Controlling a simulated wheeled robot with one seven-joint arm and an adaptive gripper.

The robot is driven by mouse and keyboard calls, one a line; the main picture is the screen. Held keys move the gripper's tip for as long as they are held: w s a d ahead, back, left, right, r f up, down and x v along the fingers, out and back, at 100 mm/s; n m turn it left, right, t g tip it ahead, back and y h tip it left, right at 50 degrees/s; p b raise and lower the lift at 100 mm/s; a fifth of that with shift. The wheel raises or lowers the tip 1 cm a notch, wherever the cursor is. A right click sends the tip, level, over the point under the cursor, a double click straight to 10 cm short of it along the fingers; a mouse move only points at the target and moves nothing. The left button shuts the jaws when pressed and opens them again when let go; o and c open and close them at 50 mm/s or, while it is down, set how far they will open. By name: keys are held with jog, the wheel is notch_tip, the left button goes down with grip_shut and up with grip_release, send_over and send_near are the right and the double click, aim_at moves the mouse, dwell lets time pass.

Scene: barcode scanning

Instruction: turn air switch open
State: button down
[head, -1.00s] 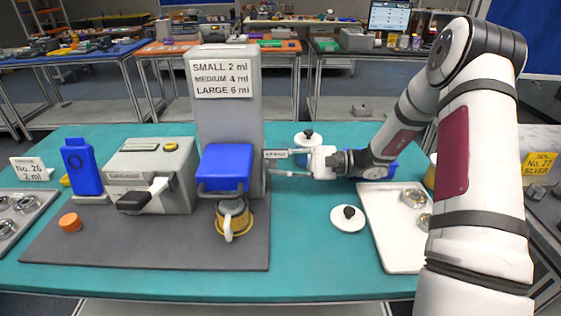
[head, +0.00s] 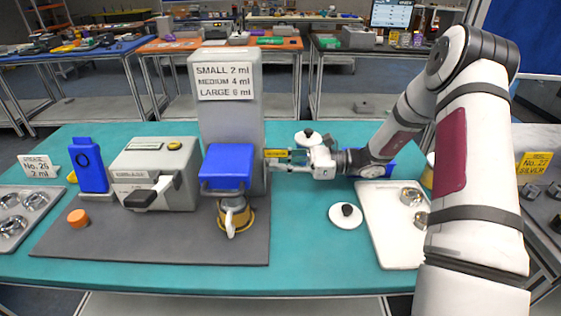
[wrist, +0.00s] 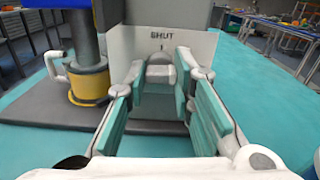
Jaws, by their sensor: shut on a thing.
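The air switch (wrist: 160,72) is a small grey knob in front of a white plate (wrist: 200,45) marked "SHUT". My gripper (head: 280,162) reaches in from the right to the side of the tall grey machine (head: 230,110). In the wrist view its two green-padded fingers (wrist: 160,85) stand either side of the knob and are shut on it. The knob's exact turn angle is hard to tell. In the head view the fingers largely hide the switch, and a small yellow label (head: 276,153) shows beside the machine.
The machine's blue head (head: 226,167) overhangs a yellow-based pot (head: 235,215) on the grey mat. A grey box with a black-tipped handle (head: 155,175) stands left. A white lid (head: 345,215) and a white tray (head: 385,255) lie right. Teal table is clear in front of my gripper.

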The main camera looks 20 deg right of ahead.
jog(key=shift+m, duration=0.5)
jog(key=c, duration=1.4)
grip_release()
jog(key=shift+d, duration=0.1)
jog(key=v, duration=1.2)
jog(key=shift+r, duration=0.1)
